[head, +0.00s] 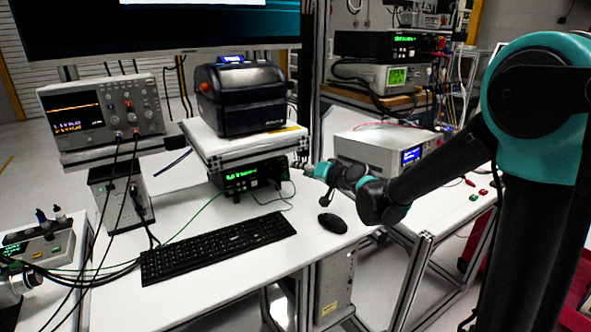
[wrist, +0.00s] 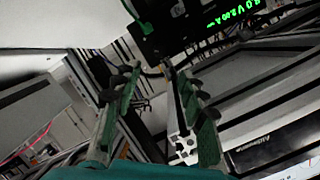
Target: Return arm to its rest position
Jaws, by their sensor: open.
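My arm reaches in from the right in the head view, with a black and teal shoulder and a folded elbow. My gripper (head: 319,170) is small there, above the white workbench (head: 310,262) and in front of the boxed white instrument. In the wrist view my gripper (wrist: 152,82) shows two green-padded fingers spread apart, with nothing between them. Beyond the fingers are a black device with a green display (wrist: 232,18), cables and metal framing. The fingertips are too small in the head view to make out fully.
A black keyboard (head: 215,245) and mouse (head: 332,223) lie on the workbench. An oscilloscope (head: 103,112) and a label printer (head: 240,97) stand at left and centre. The white instrument (head: 378,150) is close behind my forearm. Loose cables cross the left side.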

